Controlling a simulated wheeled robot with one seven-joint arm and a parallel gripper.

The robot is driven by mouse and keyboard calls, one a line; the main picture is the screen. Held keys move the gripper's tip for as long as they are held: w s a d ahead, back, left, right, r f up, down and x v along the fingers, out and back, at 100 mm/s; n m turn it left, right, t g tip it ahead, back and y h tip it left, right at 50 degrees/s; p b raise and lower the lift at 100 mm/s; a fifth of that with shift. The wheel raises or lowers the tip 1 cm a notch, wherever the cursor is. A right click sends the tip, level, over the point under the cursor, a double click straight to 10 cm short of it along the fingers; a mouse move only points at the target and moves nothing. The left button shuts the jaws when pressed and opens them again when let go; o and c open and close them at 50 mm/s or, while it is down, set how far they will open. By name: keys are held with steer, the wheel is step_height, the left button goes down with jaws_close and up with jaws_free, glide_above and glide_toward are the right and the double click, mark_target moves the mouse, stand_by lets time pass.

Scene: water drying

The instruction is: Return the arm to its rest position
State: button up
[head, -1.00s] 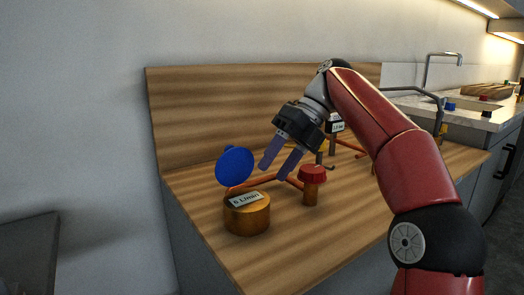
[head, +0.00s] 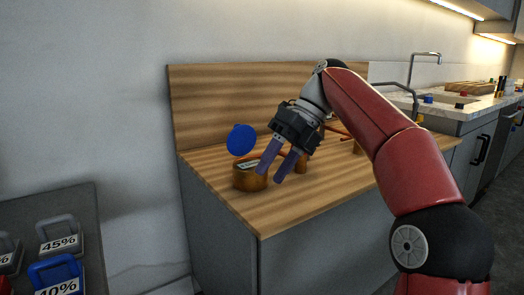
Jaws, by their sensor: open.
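My gripper (head: 271,172) is open and empty in the head view, its two purple fingers pointing down and left. A copper-coloured valve part (head: 301,165) is partly hidden behind the gripper.
A dark panel (head: 85,210) with tags reading 45% and 40% stands at the lower left. A wooden backboard (head: 230,90) rises behind the counter. A sink tap (head: 425,60) and a stone worktop (head: 465,115) lie at the right. Floor shows at the lower right.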

steer(key=s+a+f+n+t+h, duration=0.1)
steer(key=s+f+n+t+h, duration=0.2)
steer(key=s+f+n, duration=0.4)
steer(key=s+d+f+n+t+h, duration=0.3)
steer(key=s+d+f+n+t, duration=0.2)
steer(key=s+d+f+n, duration=0.8)
steer(key=s+f+n, duration=0.1)
steer(key=s+n, duration=0.1)
steer(key=n, duration=0.6)
steer(key=shift+d+f+t+h, duration=0.15)
steer(key=shift+d+t+h, duration=0.15)
steer(key=shift+d+t, duration=0.1)
